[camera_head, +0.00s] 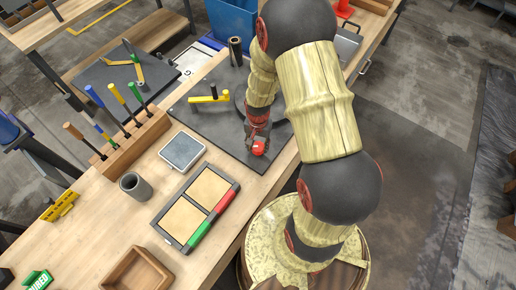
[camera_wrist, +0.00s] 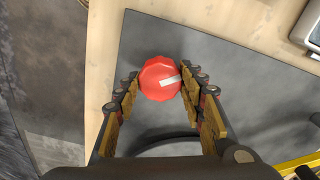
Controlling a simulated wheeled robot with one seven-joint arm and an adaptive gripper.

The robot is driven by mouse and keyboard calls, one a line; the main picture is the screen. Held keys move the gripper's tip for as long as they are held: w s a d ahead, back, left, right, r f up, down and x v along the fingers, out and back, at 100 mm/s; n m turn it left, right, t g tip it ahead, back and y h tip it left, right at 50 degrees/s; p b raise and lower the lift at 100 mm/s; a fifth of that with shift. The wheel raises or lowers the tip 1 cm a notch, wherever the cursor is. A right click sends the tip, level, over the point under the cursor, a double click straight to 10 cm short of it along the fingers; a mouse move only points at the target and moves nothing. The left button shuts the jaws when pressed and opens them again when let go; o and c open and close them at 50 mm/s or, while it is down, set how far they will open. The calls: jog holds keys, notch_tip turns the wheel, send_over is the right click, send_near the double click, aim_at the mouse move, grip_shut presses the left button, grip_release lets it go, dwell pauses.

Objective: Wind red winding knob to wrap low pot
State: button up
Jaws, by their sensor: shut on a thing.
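The red winding knob (camera_wrist: 160,82) is faceted with a white stripe on its top. It sits over the dark mat (camera_wrist: 210,62). My gripper (camera_wrist: 160,90) has one finger on each side of the knob and is shut on it. In the head view, the red knob (camera_head: 258,149) shows just below my gripper (camera_head: 257,140). The low pot cannot be made out for certain. A dark rounded shape (camera_head: 278,130) beside my gripper is partly covered by my arm. A dark curved edge also shows between the fingers in the wrist view.
On the mat stand a yellow-and-black tool (camera_head: 209,99) and a dark cylinder (camera_head: 235,51). A grey scale-like plate (camera_head: 183,151), a two-panel tray (camera_head: 165,235), a grey cup (camera_head: 134,186) and a wooden tool rack (camera_head: 136,143) stand to the left. A wooden box (camera_head: 137,272) is nearer.

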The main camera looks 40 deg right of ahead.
aim_at(258, 146)
jog(key=n, duration=0.3)
jog(key=shift+c, duration=0.2)
dwell(0.3)
jog(key=o, duration=2.2)
jog(key=shift+o, duration=0.4)
jog(key=shift+r+p, duration=2.15)
jog(key=shift+r, duration=0.85)
